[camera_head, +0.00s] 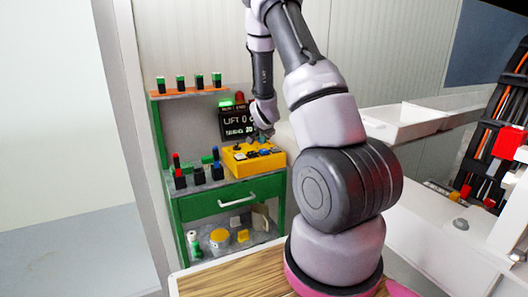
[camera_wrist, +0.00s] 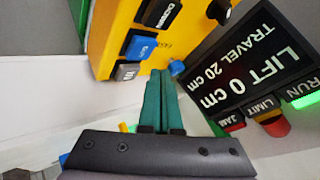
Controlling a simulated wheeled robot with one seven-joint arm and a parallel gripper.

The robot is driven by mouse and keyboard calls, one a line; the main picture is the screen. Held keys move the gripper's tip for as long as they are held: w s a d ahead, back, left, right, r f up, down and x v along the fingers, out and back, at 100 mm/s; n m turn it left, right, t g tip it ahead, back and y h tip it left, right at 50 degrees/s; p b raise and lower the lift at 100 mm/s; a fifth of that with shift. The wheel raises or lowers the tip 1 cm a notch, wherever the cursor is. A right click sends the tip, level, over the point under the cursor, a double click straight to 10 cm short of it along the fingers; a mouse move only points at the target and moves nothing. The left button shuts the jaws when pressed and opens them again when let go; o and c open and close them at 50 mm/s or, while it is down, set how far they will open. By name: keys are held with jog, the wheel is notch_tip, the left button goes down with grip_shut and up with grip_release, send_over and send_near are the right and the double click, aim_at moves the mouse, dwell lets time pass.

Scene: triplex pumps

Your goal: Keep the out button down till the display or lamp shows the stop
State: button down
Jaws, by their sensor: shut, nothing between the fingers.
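A yellow control box (camera_head: 245,163) sits on the green bench; it fills the upper part of the wrist view (camera_wrist: 108,30). It carries a black DOWN button (camera_wrist: 160,12), a blue button (camera_wrist: 145,46) whose small label looks like OUT, and a grey button (camera_wrist: 128,71). The dark display (camera_wrist: 250,70) reads LIFT 0 cm and TRAVEL 20 cm, upside down in the wrist view. Its green RUN lamp (camera_wrist: 305,98) is lit; the LIMIT and JAM lamps (camera_wrist: 273,125) look unlit. My gripper (camera_wrist: 160,73) is shut and empty, its tips by the box's edge, beside the blue button. I cannot tell whether they touch anything.
The display stands close behind the box. The green bench (camera_head: 215,203) has a drawer and small coloured parts (camera_head: 198,174) at left.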

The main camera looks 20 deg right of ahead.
jog(key=shift+r, duration=1.8)
notch_tip(320, 180, up, 10)
jog(key=n+y, duration=0.1)
send_over(263, 151)
jog(key=s+a, duration=0.4)
jog(key=s, duration=0.1)
jog(key=s+a+r+n+y, duration=0.2)
jog(key=s+a+r, duration=0.3)
jog(key=s+r, duration=0.35)
jog(key=s+a+r+n, duration=0.2)
jog(key=s+a, duration=0.1)
jog(key=s, duration=0.4)
jog(key=s+a+r+n+g+y, duration=0.1)
jog(key=s+a+r+n, duration=0.1)
jog(key=s, duration=0.6)
jog(key=s+a+r+n+y, duration=0.1)
jog(key=s+a+r+n, duration=0.1)
jog(key=s, duration=0.5)
notch_tip(263, 151, up, 2)
jog(key=shift+s+a+r, duration=0.15)
jog(key=shift+s+a, duration=0.2)
jog(key=shift+a, duration=0.45)
